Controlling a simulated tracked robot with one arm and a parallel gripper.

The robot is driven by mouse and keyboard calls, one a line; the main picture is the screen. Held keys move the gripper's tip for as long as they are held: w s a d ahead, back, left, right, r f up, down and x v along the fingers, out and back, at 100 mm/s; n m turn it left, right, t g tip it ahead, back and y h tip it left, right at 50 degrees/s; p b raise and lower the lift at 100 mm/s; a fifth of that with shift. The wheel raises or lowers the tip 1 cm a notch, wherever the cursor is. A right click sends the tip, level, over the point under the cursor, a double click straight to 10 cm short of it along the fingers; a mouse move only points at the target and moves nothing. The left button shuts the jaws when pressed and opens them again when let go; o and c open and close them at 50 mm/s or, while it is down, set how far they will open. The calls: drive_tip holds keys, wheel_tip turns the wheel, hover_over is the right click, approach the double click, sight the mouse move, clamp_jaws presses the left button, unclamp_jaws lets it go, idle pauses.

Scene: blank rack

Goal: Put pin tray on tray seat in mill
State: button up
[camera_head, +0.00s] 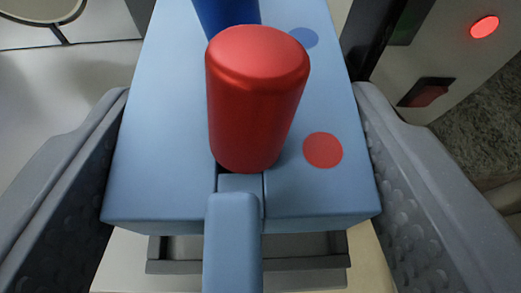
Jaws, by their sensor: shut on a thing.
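The pin tray (160,130) is a light blue block with a handle (232,240) pointing toward me. A red pin (255,110) stands upright on it near the front, beside a red dot. A blue pin (226,14) stands behind it, partly hidden and cut by the top edge, beside a blue dot. My gripper (245,170) has one grey jaw on each side of the tray and is shut on it. The mill's tray seat cannot be clearly made out; a grey recessed frame (300,270) shows below the tray's front edge.
At the upper right is a light panel (450,60) with a lit red lamp (484,27) and a red switch (428,93). A dark upright part (375,35) stands close to the tray's right side. A pale surface with a round grey object (40,8) is at upper left.

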drive_tip(key=shift+f, duration=1.15)
drive_tip(key=shift+f+b, duration=0.35)
drive_tip(key=shift+f, duration=0.25)
drive_tip(key=o, duration=1.1)
drive_tip(key=shift+c, duration=0.2)
drive_tip(key=shift+r, duration=0.2)
drive_tip(key=v, duration=1.2)
drive_tip(key=shift+r, duration=0.45)
